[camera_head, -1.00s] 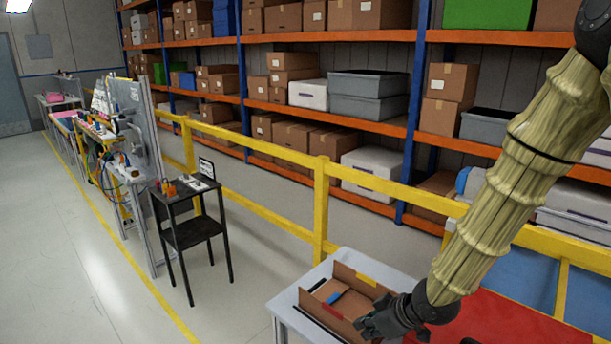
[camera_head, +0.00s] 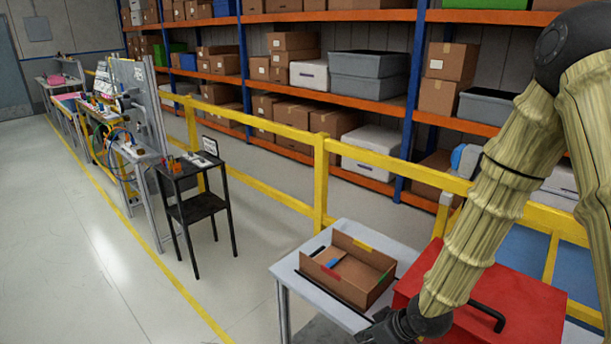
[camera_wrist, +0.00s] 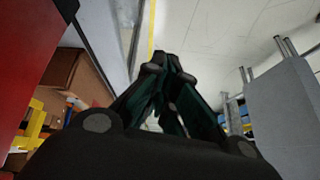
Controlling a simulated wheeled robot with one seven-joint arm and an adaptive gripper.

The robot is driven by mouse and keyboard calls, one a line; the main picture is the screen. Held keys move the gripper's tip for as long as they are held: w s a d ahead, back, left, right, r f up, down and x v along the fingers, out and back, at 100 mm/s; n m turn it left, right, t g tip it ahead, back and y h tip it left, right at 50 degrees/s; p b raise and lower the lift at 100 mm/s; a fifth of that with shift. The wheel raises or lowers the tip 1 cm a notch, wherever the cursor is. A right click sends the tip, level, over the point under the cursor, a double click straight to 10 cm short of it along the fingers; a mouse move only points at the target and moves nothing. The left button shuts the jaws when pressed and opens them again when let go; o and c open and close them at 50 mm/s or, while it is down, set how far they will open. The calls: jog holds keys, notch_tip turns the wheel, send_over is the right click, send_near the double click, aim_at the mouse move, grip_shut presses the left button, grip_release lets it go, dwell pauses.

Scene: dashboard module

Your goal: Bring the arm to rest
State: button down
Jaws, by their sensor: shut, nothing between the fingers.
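My arm comes down from the upper right in the head view, in a ribbed tan cover. My gripper (camera_head: 375,335) is at the bottom edge of that view, in front of the table's near side and partly cut off. In the wrist view my gripper (camera_wrist: 168,62) has its dark fingers together at the tips, with nothing between them. A cardboard box (camera_head: 345,285) on the white table lies just behind and left of it. A red case (camera_head: 530,312) with a black handle is to its right, partly behind my arm.
The white table (camera_head: 290,262) bears the box, which holds a small blue item. A yellow rail (camera_head: 320,185) runs behind the table. A black stand (camera_head: 195,207) is to the left. Shelves with boxes fill the back. The floor at left is clear.

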jog(key=s+d+f+m+g+h, duration=0.2)
jog(key=s+d+f+m, duration=0.2)
jog(key=s+f, duration=0.7)
jog(key=s+d+f+m+g+h+b, duration=0.1)
jog(key=s+d+f+m+g+h, duration=0.1)
jog(key=s+f, duration=1)
jog(key=s+d+m+h, duration=0.1)
jog(key=s, duration=0.6)
jog(key=shift+d+m, duration=0.4)
